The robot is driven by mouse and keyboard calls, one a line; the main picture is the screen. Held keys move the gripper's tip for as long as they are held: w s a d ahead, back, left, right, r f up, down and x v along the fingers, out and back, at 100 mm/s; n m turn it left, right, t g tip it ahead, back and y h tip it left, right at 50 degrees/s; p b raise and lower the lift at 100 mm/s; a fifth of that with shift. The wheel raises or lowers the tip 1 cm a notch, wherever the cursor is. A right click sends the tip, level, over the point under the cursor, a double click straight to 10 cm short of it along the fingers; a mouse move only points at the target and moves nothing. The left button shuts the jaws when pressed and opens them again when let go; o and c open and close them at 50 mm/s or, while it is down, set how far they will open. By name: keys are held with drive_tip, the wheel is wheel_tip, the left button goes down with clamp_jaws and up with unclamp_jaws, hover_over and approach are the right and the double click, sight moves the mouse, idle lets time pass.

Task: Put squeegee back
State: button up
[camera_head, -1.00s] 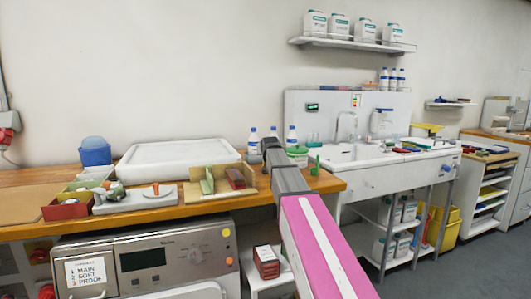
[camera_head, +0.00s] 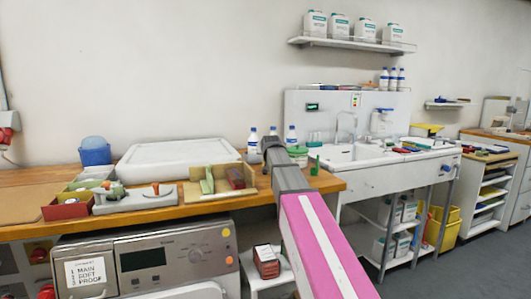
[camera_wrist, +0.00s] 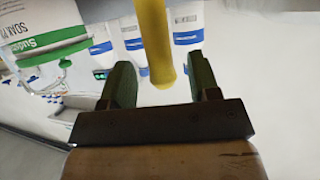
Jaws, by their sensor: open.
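My gripper (camera_wrist: 160,75) is open in the wrist view, with two green fingers rising from a dark bar. A yellow rod (camera_wrist: 154,35) reaches down from the top edge into the space between the fingers, with visible gaps at its lower end. It looks like the squeegee's handle, though I cannot be sure. A grey block (camera_wrist: 120,8) shows at the top edge beside the rod; whether it is joined to it is unclear. In the head view my arm hides the fingers and the rod, and I cannot make out the squeegee there.
The wooden bench (camera_head: 160,214) carries a white tray (camera_head: 180,157), a wooden holder (camera_head: 207,195), a red bin (camera_head: 68,208) and a blue tub (camera_head: 95,152). Bottles (camera_head: 253,140) and a green-lidded container (camera_head: 298,154) stand close by my arm's end. A sink (camera_head: 355,155) adjoins on the right.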

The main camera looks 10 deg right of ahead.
drive_tip(key=v, duration=0.9)
drive_tip(key=shift+s, duration=0.25)
idle(0.8)
